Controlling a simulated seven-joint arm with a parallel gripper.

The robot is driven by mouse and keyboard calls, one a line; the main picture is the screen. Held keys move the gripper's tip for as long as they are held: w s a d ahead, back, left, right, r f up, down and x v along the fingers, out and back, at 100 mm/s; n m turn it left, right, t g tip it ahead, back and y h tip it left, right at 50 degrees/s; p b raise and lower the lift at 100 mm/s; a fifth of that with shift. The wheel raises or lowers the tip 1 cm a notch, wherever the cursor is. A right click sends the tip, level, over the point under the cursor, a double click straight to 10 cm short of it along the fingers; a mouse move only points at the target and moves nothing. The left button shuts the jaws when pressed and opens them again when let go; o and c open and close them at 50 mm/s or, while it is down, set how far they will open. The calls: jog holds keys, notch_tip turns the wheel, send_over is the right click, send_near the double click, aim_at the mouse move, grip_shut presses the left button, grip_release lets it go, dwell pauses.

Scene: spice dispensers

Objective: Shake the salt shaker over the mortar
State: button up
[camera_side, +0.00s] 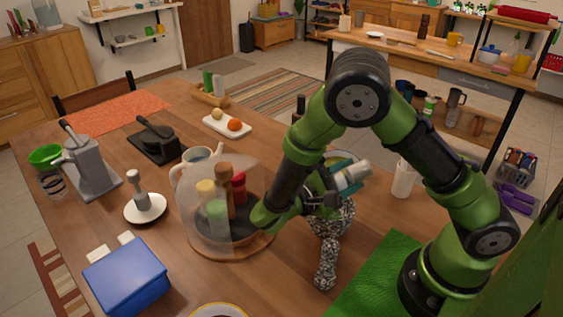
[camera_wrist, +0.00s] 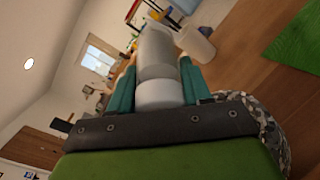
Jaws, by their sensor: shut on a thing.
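My gripper (camera_side: 340,184) is shut on a white and grey cylinder, which I take as the salt shaker (camera_side: 353,175). The shaker lies nearly sideways, its far end pointing right and slightly up in the side view. In the wrist view the shaker (camera_wrist: 157,55) sits between my teal fingers (camera_wrist: 158,82). A black-and-white speckled mortar (camera_side: 331,222) stands on the table below my gripper, partly hidden by it. Its edge shows at the right of the wrist view (camera_wrist: 270,128). A speckled pestle (camera_side: 325,268) lies in front of it. No falling salt is visible.
A clear dome (camera_side: 187,215) over a round tray of spice containers stands close left of my gripper. A white cup (camera_side: 403,180) stands to the right, and a green mat (camera_side: 380,275) lies at front right. A blue box (camera_side: 127,275) is at front left.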

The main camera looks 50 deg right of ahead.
jog(key=shift+f, duration=1.15)
jog(key=shift+r, duration=1.15)
